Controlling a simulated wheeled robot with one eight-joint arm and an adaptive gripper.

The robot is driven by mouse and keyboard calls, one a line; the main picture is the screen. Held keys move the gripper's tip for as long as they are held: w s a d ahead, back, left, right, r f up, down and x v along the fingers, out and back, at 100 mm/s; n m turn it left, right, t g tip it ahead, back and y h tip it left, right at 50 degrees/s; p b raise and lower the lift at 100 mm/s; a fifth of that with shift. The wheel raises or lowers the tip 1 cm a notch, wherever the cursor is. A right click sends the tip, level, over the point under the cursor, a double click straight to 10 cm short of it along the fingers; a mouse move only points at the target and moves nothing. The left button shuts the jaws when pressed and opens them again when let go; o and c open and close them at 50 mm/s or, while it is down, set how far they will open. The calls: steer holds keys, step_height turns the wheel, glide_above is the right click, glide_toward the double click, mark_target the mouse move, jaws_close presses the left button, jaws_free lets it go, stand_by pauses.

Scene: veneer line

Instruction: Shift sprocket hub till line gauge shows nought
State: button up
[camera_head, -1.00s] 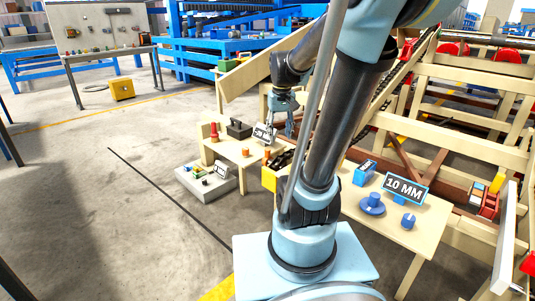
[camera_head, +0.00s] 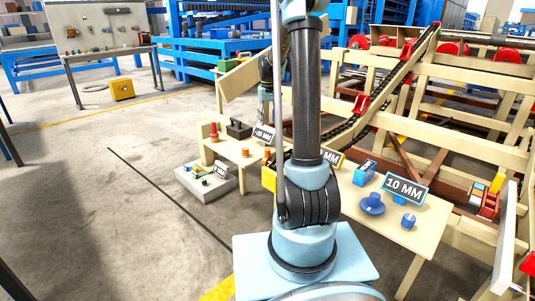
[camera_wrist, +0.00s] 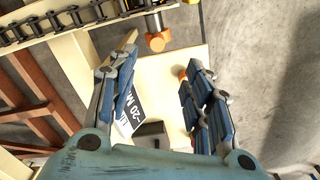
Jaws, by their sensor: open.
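My gripper (camera_wrist: 160,95) is open, with its fingers spread over a pale table top (camera_wrist: 165,75) in the wrist view. Nothing is held. An orange knob (camera_wrist: 158,41) on a metal shaft lies beyond the fingertips, close to a dark chain (camera_wrist: 50,25). I cannot tell whether this knob belongs to the sprocket hub. A -20 MM sign (camera_wrist: 127,112) shows beside the left finger, and an orange piece (camera_wrist: 183,74) by the right one. In the head view my arm hides much of the chain's lower end. I cannot make out a line gauge reading.
The left bench holds a red piece (camera_head: 213,132), a dark box (camera_head: 238,129) and an orange cylinder (camera_head: 245,152). The right bench holds a 10 MM sign (camera_head: 405,189), a blue box (camera_head: 364,173) and a blue dish (camera_head: 372,205). Wooden frames stand at right.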

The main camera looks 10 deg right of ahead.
mark_target(268, 149)
steer(key=f, duration=0.6)
steer(key=w+f, duration=0.1)
steer(key=f, duration=1.1)
steer(key=shift+w+f, duration=0.25)
steer(key=shift+w, duration=0.05)
jaws_close()
